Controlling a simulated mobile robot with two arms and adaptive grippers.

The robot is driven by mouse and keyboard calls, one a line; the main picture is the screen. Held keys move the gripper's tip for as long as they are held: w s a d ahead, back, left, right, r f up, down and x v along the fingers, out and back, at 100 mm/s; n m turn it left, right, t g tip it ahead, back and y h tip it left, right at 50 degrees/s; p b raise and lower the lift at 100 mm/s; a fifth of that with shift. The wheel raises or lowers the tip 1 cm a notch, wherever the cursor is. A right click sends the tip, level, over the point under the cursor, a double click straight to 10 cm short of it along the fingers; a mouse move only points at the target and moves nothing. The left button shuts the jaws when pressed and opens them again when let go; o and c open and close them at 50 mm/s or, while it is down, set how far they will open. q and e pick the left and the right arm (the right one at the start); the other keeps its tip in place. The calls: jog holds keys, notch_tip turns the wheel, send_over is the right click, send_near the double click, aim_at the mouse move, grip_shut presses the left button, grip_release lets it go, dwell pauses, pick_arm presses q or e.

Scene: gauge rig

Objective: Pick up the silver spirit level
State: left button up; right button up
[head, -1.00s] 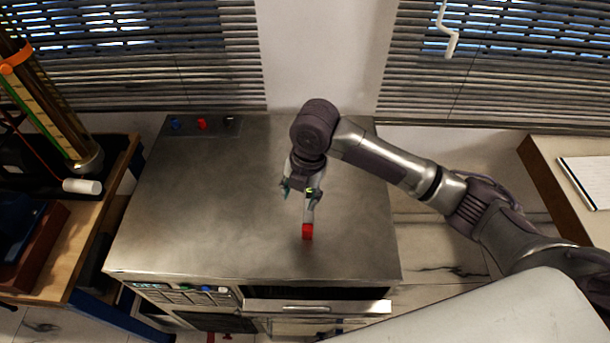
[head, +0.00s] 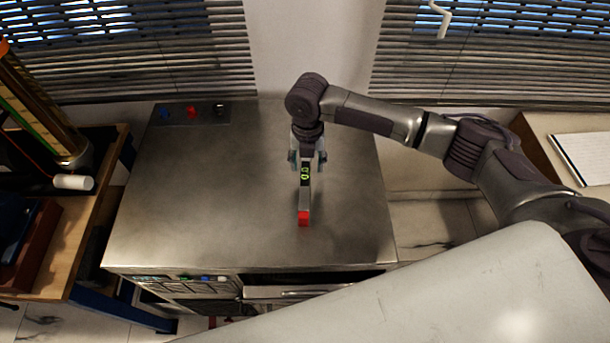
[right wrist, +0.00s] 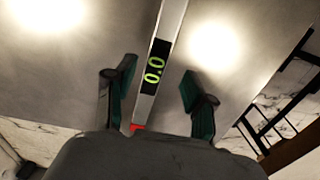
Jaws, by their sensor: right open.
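The silver spirit level (head: 305,205) lies on the metal top of the cabinet. It is a narrow bar with a red end toward me and a black display with green digits. In the right wrist view the level (right wrist: 171,20) runs lengthwise between the fingers, its display showing 0.0. My right gripper (head: 306,160) is open above the level, one finger on each side. In the right wrist view the gripper (right wrist: 158,80) shows gaps between both fingers and the bar. In the head view the level's far end is hidden by my gripper. My left gripper is not in view.
The metal cabinet top (head: 190,210) is otherwise mostly clear. A panel with blue, red and dark knobs (head: 192,112) sits at its back left. A wooden bench (head: 85,235) with equipment stands left, a desk with a notepad (head: 585,155) right. Window blinds (head: 150,60) are behind.

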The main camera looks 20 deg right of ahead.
aim_at(305, 174)
jog(key=f, duration=0.1)
jog(key=f+p, duration=0.1)
jog(key=f, duration=0.2)
jog(key=shift+s+a+f+p, duration=0.15)
jog(key=shift+s+a+p, duration=0.1)
jog(key=shift+a+p, duration=0.1)
jog(key=shift+f, duration=0.3)
grip_shut()
